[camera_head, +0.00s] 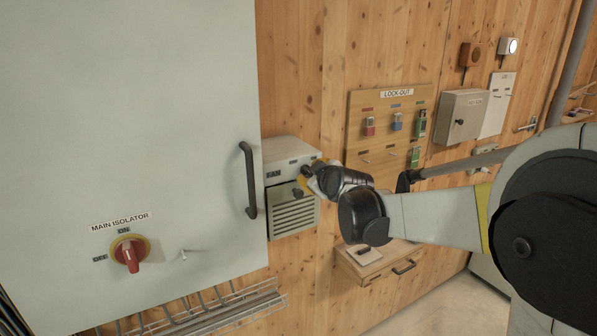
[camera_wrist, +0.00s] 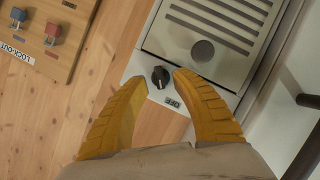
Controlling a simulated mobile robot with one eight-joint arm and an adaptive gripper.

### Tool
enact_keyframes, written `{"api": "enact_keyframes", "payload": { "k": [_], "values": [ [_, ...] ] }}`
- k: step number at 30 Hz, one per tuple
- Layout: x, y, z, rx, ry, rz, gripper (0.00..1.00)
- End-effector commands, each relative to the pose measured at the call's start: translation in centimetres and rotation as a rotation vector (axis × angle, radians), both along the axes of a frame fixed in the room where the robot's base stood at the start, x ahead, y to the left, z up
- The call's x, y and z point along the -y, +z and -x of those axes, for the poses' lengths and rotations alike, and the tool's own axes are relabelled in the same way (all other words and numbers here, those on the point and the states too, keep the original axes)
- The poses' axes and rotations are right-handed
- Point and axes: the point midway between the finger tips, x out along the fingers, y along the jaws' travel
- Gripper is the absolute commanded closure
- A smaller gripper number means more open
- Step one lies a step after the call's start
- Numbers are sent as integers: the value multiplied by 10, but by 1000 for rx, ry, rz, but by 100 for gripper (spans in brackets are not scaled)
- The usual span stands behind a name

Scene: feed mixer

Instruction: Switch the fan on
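The fan (camera_head: 292,215) is a grey louvred box labelled FAN, fixed to the wooden wall beside the large grey cabinet. In the wrist view its slatted front (camera_wrist: 205,42) fills the upper right. A black rotary knob (camera_wrist: 160,76) sits on its panel near the FAN label (camera_wrist: 172,101). My gripper (camera_head: 309,174) is at the fan's front. In the wrist view my gripper (camera_wrist: 159,78) has its yellow fingers apart, one on each side of the knob, with visible gaps. It holds nothing. The knob's exact setting is too small to read.
The grey cabinet (camera_head: 130,90) has a black handle (camera_head: 248,180) close left of the fan and a red main isolator (camera_head: 130,254). A lock-out board (camera_head: 390,97) with padlocks hangs to the right. A small wooden drawer unit (camera_head: 378,265) is below my arm.

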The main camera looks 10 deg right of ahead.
Motion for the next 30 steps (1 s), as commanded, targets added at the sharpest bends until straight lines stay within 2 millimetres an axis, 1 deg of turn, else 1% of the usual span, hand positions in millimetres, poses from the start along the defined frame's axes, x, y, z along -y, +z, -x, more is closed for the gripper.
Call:
{"api": "enact_keyframes", "payload": {
  "k": [1, 3, 6, 15, 16, 17, 18, 19, 30],
  "values": [
    [-1, -2, -7, 0, 0, 0, 68],
    [-1, -4, -14, 0, 0, 0, 68],
    [-2, -6, -20, -1, 0, -1, 68],
    [-2, -8, -22, -1, 0, -1, 68],
    [-2, -8, -22, -1, 0, -1, 75],
    [-2, -8, -22, -1, 0, -1, 84],
    [-2, -8, -22, -1, 0, -1, 96],
    [-2, -8, -22, -1, 0, -1, 100],
    [-2, -7, -22, -10, 0, -27, 100]
  ]
}}
